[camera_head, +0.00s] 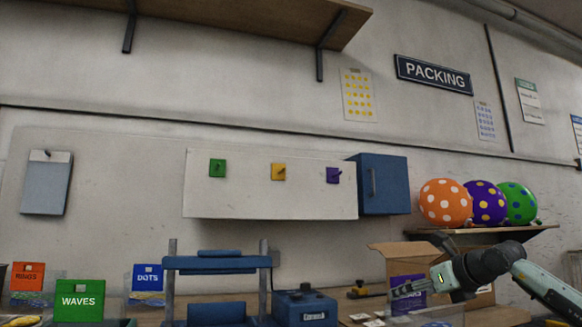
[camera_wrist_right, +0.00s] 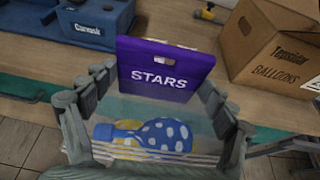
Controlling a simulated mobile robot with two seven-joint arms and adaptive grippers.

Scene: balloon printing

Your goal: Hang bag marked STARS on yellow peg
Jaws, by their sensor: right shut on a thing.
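The STARS bag has a purple header card (camera_wrist_right: 165,68) with a handle slot and a clear pouch with blue and yellow balloons. In the head view its purple card (camera_head: 406,281) shows at the lower right. My right gripper (camera_wrist_right: 158,92) is shut on the STARS bag, with its fingers at both sides of the bag; it also shows in the head view (camera_head: 398,293). The bag is upright, in front of the bench. The yellow peg (camera_head: 278,171) is bare on the white wall board (camera_head: 240,200), up and left of the bag. My left gripper is not in view.
A green peg (camera_head: 217,168) and a purple peg (camera_head: 333,174) flank the yellow one, both bare. The RINGS (camera_head: 27,276), WAVES (camera_head: 80,300) and DOTS (camera_head: 147,277) bags stand at the left. A blue press (camera_head: 218,264), a blue machine (camera_head: 304,306) and a cardboard box (camera_wrist_right: 275,42) occupy the bench.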

